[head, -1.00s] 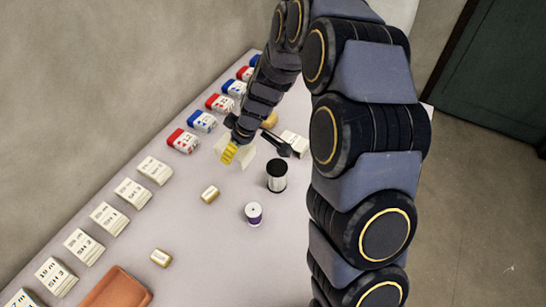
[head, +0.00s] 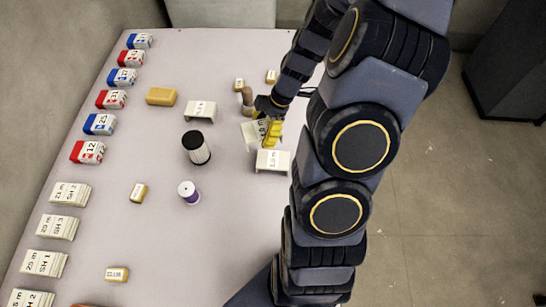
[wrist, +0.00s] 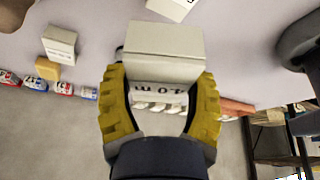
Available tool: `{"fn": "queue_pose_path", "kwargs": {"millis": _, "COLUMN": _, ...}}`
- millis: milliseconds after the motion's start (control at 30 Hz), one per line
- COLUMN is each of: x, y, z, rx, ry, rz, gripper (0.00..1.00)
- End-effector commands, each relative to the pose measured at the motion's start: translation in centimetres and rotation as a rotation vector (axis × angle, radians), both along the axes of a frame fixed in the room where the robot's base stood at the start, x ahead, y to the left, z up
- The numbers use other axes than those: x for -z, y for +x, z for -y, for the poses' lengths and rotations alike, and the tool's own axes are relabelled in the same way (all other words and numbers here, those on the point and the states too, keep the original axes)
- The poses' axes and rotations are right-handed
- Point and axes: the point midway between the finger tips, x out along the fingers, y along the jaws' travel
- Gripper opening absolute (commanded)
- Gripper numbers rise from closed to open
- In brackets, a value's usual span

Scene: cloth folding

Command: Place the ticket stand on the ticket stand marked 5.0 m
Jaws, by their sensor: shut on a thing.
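My gripper (head: 268,131) is shut on a white ticket stand (head: 252,135), held tilted. In the wrist view the yellow fingers (wrist: 162,80) grip this stand (wrist: 166,42) from both sides; its dark lettering is upside down and only partly readable. A second white ticket stand (head: 272,160) is just below it in the head view, close to the gripper; its marking is too small to read surely. A third white stand (head: 201,110) is on the table to the left. Whether the held stand touches the second one cannot be told.
A black-and-white cylinder (head: 196,148), a purple-and-white spool (head: 188,191) and a yellow block (head: 161,96) stand left of the gripper. A brown object (head: 247,98) is close behind it. Red, blue and white boxes line the table's left edge. The table's (head: 215,255) near middle is clear.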

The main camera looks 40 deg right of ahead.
Motion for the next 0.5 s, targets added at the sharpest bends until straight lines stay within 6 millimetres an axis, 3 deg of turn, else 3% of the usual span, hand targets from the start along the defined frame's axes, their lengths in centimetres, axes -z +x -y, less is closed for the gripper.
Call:
{"fn": "queue_pose_path", "kwargs": {"millis": 100, "x": 0.0, "y": -1.7, "z": 1.0, "rx": -0.027, "ry": -0.002, "rz": 0.001, "gripper": 0.30}}
{"fn": "queue_pose_path", "kwargs": {"millis": 233, "x": 0.5, "y": -2.5, "z": 1.2, "rx": -0.045, "ry": 0.000, "rz": -0.001, "gripper": 0.30}}
{"fn": "queue_pose_path", "kwargs": {"millis": 500, "x": 4.2, "y": -2.6, "z": 1.1, "rx": -0.048, "ry": 0.005, "rz": -0.003, "gripper": 0.30}}
